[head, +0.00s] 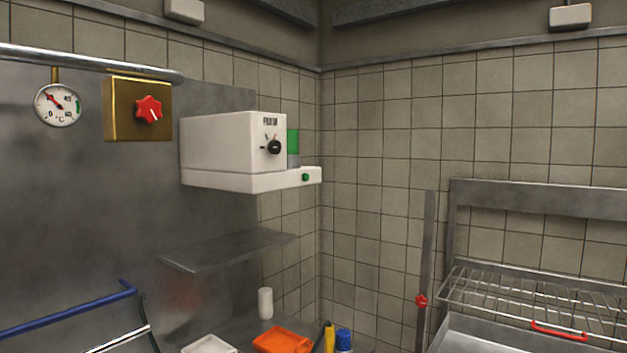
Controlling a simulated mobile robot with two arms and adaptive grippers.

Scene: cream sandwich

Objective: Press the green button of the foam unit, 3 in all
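The foam unit (225,150) is a white box fixed on the wall left of the corner, with lettering on its front and a black knob (274,147). A small green button (305,177) sits on the front of its lower ledge. A green cylinder (293,142) with a grey lower part stands at the unit's right side, above the ledge. Neither of my grippers shows in the head view.
A steel shelf (230,250) juts out below the unit. Left of it are a brass box (137,110) with a red knob and a round gauge (58,105). Below are an orange tray (283,341) and bottles. A wire rack (540,300) is at right.

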